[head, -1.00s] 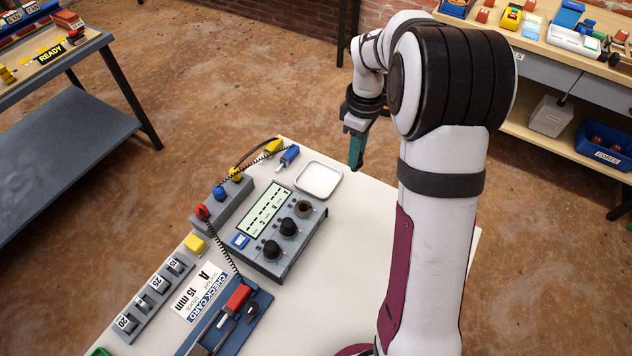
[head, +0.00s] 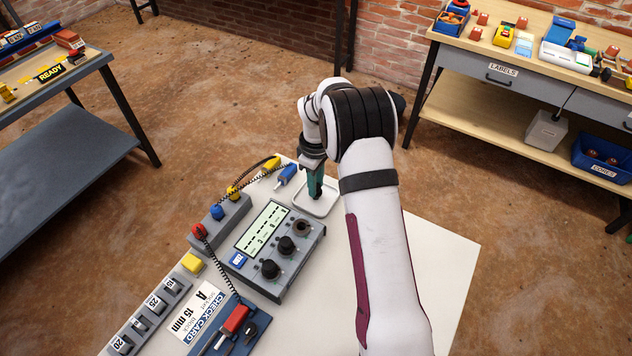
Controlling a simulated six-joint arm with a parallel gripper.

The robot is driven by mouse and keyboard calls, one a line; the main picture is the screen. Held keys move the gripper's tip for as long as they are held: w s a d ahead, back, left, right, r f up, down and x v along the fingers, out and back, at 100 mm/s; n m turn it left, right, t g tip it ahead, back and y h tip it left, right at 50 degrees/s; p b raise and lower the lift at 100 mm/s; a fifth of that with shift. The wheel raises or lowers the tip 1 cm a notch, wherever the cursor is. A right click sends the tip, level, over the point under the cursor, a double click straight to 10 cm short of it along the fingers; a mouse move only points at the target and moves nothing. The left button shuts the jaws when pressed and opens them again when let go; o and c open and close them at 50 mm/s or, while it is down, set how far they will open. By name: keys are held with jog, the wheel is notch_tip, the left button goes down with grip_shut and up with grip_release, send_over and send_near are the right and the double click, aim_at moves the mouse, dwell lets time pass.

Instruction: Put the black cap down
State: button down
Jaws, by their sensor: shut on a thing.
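My gripper (head: 315,190) has teal fingers, points down and is at the white tray (head: 321,212) at the far end of the white table. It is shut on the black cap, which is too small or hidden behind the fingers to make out. I cannot tell whether the cap touches the tray floor.
Blue (head: 287,175) and yellow (head: 271,163) probe plugs lie just left of the tray. A grey socket block (head: 226,219) with cables stands left of the meter. A check card (head: 196,311) and a weight rack (head: 146,313) lie nearer. The table's right side (head: 440,258) is clear.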

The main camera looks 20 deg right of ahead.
jog(key=shift+f, duration=0.1)
jog(key=c, duration=0.7)
grip_release()
jog(key=shift+o, duration=0.2)
notch_tip(320, 180, up, 12)
jog(key=s+a+r+m, duration=0.3)
jog(key=s+r+m, duration=0.2)
jog(key=s+r, duration=0.45)
jog(key=s+a+f+m+y, duration=0.1)
jog(key=s+m, duration=0.3)
jog(key=s, duration=0.9)
jog(key=s+a+f+m, duration=0.2)
jog(key=s+m, duration=0.3)
jog(key=s, duration=0.7)
jog(key=shift+s+a+m+y, duration=0.3)
jog(key=shift+s+a+y, duration=0.1)
jog(key=shift+a, duration=0.1)
